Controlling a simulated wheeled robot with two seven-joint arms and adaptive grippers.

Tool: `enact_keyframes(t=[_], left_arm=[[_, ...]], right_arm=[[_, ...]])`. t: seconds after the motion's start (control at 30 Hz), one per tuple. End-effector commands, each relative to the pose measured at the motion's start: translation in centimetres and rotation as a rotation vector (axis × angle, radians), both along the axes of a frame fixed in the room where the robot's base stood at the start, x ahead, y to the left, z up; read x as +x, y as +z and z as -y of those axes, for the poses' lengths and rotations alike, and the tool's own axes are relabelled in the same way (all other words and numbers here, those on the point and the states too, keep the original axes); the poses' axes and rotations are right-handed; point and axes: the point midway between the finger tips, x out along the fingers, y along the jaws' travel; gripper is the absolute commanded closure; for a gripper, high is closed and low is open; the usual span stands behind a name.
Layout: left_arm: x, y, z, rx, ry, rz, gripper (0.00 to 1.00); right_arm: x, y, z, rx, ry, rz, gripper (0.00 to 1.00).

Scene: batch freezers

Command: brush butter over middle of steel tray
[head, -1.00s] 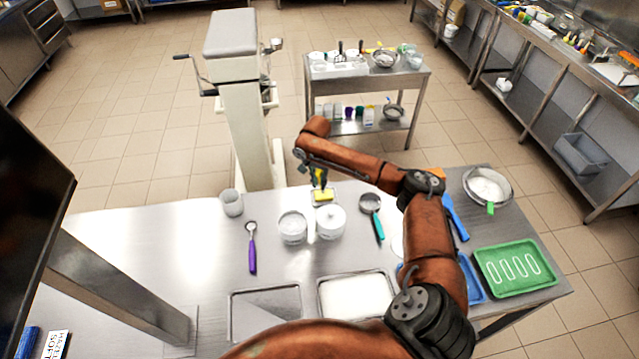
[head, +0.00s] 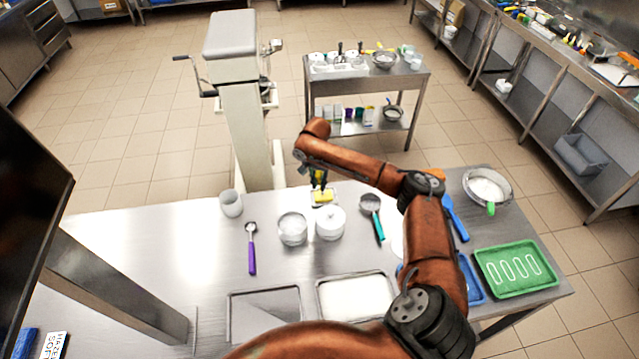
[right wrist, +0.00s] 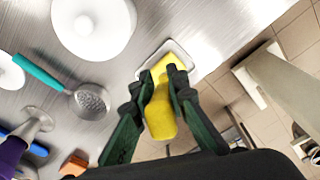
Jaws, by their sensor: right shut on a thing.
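My right gripper (right wrist: 158,85) is shut on a yellow-handled tool, which looks like the brush (right wrist: 160,118). In the head view the gripper (head: 319,186) is over the far edge of the steel table. Under it, a small pale dish (right wrist: 181,50) holds yellow butter (head: 322,197). The tool's far end meets the butter, but its bristles are hidden. Two shallow steel trays lie at the near side of the table: the left one (head: 265,318) looks bare, and the right one (head: 320,301) has a white surface inside. My left gripper is not in view.
A green tray (head: 515,270) and a bowl (head: 487,188) are at right.

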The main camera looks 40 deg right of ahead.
Motion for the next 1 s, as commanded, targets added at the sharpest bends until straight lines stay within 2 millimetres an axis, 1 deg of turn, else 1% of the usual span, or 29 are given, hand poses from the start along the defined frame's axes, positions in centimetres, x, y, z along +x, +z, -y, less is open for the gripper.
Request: enact_keyframes(t=[1.0], left_arm=[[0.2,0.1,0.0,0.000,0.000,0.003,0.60]], right_arm=[[0.0,-1.2,0.0,0.000,-0.001,0.000,1.00]])
